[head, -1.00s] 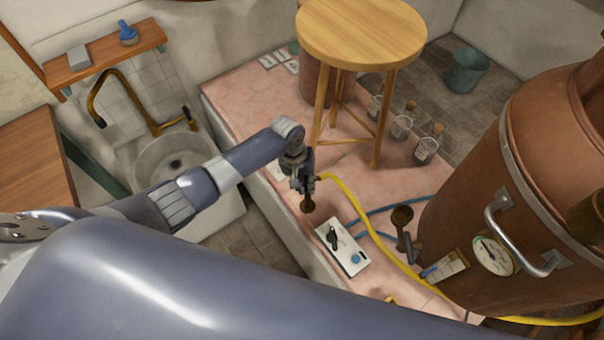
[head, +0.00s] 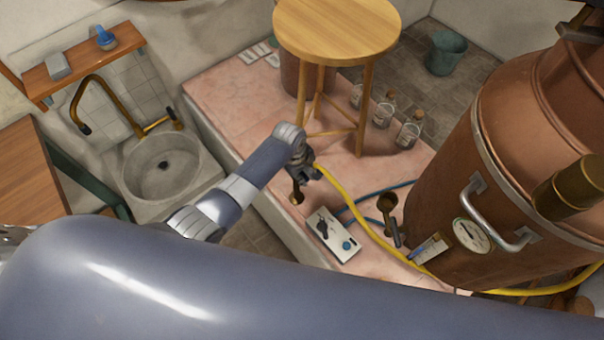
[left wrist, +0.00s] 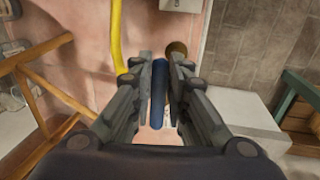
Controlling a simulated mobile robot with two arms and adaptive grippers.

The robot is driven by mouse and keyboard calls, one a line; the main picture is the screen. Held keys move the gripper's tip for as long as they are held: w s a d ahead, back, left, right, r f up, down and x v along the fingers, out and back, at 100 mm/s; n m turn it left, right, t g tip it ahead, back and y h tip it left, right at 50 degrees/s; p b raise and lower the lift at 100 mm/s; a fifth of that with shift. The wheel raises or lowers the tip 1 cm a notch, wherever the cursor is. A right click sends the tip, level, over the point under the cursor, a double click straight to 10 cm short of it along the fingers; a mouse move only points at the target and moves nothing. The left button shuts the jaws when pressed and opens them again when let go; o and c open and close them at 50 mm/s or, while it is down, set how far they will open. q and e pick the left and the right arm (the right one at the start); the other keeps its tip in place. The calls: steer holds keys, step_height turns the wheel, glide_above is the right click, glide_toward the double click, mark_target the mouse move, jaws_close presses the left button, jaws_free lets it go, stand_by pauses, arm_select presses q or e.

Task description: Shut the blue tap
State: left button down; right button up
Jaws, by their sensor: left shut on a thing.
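The blue tap shows in the left wrist view as a blue lever (left wrist: 158,94) between my fingers, with a round brass end (left wrist: 176,50) just beyond. My left gripper (left wrist: 160,85) is shut on this lever. In the head view my left gripper (head: 303,173) is low over the pink tiled ledge, at the near end of the yellow hose. A brass piece (head: 297,195) shows just below it. The blue lever is hidden there by the gripper. My right gripper is not in view.
A wooden stool (head: 338,30) stands close behind the gripper. The yellow hose (head: 363,221) runs right, past a white control box (head: 331,235), to a large copper vessel (head: 440,180). Several small bottles (head: 384,112) stand near the stool. A stone sink (head: 165,170) is at left.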

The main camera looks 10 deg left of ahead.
arm_select(q)
steer(key=shift+w, duration=0.1)
stand_by(0.4)
steer(key=c, duration=1.6)
jaws_free()
steer(key=shift+o, duration=0.2)
step_height(320, 180, up, 12)
steer(key=s+a, duration=0.1)
steer(key=s, duration=0.1)
steer(key=shift+a, duration=0.25)
steer(key=shift+f, duration=0.2)
